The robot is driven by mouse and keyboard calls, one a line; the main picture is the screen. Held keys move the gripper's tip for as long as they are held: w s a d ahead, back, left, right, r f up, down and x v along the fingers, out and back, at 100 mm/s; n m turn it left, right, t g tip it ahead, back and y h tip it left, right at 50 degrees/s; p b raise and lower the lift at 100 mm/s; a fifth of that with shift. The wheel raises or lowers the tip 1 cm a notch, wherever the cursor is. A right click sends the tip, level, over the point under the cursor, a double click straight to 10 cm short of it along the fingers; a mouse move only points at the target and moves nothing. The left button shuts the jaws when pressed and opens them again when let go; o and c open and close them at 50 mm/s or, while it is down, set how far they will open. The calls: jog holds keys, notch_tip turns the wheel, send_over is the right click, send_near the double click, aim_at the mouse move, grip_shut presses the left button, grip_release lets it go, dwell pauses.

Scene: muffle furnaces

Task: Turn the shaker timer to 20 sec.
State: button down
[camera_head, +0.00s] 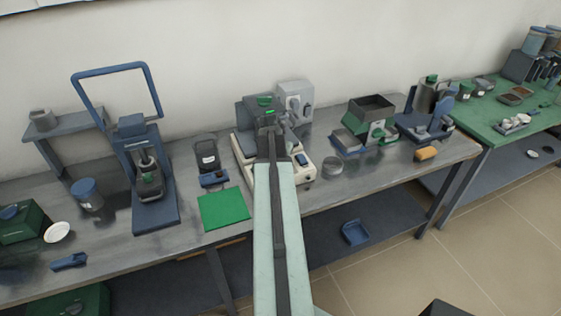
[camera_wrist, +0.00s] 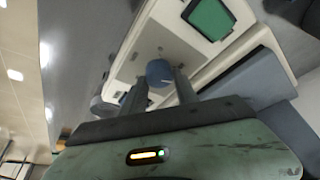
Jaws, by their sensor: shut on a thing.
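The shaker is a cream-based machine with grey parts; its base (camera_head: 306,168) stands on the steel bench in the head view, partly hidden behind my arm. In the wrist view its cream panel (camera_wrist: 205,50) shows a green-faced rectangle and a round blue knob (camera_wrist: 159,70), which looks like the timer. My gripper (camera_wrist: 160,86) has a finger on each side of the knob and is shut on it. The pointer and scale marks are too small or hidden to read. In the head view my arm reaches over the shaker and its fingertips are hidden.
A green mat (camera_head: 223,209) and a dark container (camera_head: 207,150) lie left of the shaker. A blue-framed press (camera_head: 153,190) stands farther left.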

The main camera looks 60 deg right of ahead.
jog(key=m+g, duration=0.1)
jog(key=m, duration=0.2)
jog(key=m+g, duration=0.1)
jog(key=m, duration=0.2)
jog(key=shift+w+d+m+g, duration=0.1)
jog(key=shift+m+g, duration=0.2)
jog(key=m, duration=0.2)
jog(key=m+g+y, duration=0.1)
jog(key=m, duration=0.2)
jog(key=shift+g+y, duration=0.3)
jog(key=shift+m, duration=0.3)
jog(key=c, duration=0.9)
grip_release()
jog(key=shift+c, duration=0.2)
